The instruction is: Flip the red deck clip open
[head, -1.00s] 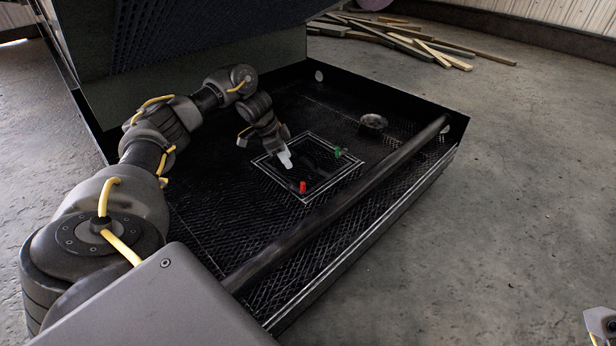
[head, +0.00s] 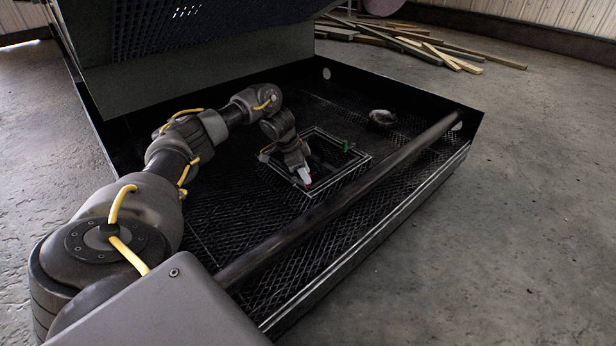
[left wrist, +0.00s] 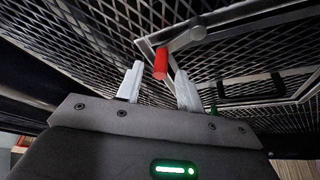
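The red deck clip (left wrist: 160,63) stands out from the mesh deck near a corner of the square frame, in the left wrist view. In the head view only a little of the red clip (head: 308,184) shows at my left fingertips. My left gripper (head: 304,176) reaches down over the frame's near left side. In the left wrist view the left gripper (left wrist: 157,76) is open, with the red clip in line with the gap between its two pale fingers. I cannot tell whether either finger touches it. My right gripper is out of view.
A green clip (head: 345,146) stands on the frame's far right side. A round dark fitting (head: 382,118) sits on the deck behind it. A thick dark bar (head: 345,198) crosses the enclosure's front. The raised lid (head: 190,85) stands at the back left.

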